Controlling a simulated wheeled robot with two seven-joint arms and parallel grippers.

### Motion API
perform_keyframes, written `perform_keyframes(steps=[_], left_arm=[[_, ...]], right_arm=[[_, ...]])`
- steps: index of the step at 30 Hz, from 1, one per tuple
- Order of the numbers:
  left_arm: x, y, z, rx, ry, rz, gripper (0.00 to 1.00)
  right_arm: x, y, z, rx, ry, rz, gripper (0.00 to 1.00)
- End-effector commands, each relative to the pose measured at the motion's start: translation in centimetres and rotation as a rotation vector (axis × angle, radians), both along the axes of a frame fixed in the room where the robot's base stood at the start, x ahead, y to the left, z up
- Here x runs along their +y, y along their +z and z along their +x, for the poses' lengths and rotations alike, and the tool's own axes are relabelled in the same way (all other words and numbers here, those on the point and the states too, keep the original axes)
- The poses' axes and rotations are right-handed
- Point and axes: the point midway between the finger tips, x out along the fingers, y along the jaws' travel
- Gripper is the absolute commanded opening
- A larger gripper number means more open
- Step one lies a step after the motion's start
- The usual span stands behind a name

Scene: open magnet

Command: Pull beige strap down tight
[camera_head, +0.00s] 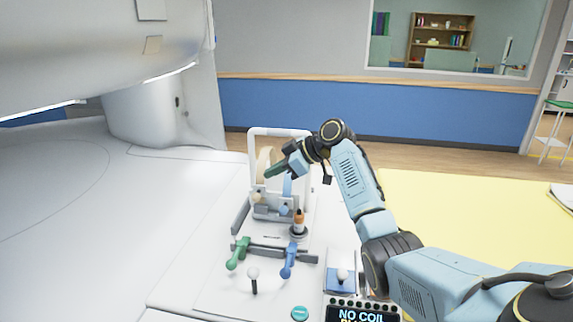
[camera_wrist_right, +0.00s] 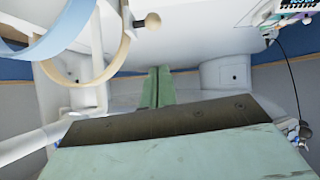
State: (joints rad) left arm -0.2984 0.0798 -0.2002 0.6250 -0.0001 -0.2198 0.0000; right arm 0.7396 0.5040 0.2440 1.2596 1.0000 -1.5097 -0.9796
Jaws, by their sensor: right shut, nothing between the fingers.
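The beige strap (camera_head: 264,160) curves as a loop inside the white upright frame (camera_head: 281,130) on the device. A beige knob (camera_head: 257,197) shows low on its side. In the right wrist view the beige strap (camera_wrist_right: 124,52) arches at the upper left, with a knob (camera_wrist_right: 151,21) close to it. My right gripper (camera_head: 269,175) is beside the beige strap in the head view. Its green fingers (camera_wrist_right: 157,88) are shut together and empty, apart from the strap in the wrist view. My left gripper is not in view.
A blue strap (camera_head: 287,187) stands beside the beige one. In front are a green lever (camera_head: 238,253), a blue lever (camera_head: 289,260), a white-knobbed lever (camera_head: 253,276) and an orange-topped post (camera_head: 298,221). The large white magnet housing (camera_head: 90,45) overhangs the left. The yellow surface (camera_head: 460,215) at right is mostly clear.

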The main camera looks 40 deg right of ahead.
Motion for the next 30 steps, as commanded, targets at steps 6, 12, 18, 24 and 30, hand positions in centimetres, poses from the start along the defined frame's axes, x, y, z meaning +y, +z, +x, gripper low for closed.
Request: perform_keyframes(steps=[6,12,18,24,30], left_arm=[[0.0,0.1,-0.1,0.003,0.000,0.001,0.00],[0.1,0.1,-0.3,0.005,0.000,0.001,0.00],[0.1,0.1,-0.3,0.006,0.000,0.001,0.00],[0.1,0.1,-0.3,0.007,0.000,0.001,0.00],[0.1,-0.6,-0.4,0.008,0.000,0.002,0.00]], right_arm=[[1.6,-3.0,2.3,0.004,0.000,0.001,0.00],[1.6,-5.2,2.8,0.000,-0.001,0.001,0.00],[1.6,-5.8,2.8,0.000,-0.001,-0.001,0.00],[1.6,-5.8,2.8,0.000,-0.001,-0.001,0.00],[1.6,-6.8,2.8,0.001,-0.001,-0.002,0.00]])
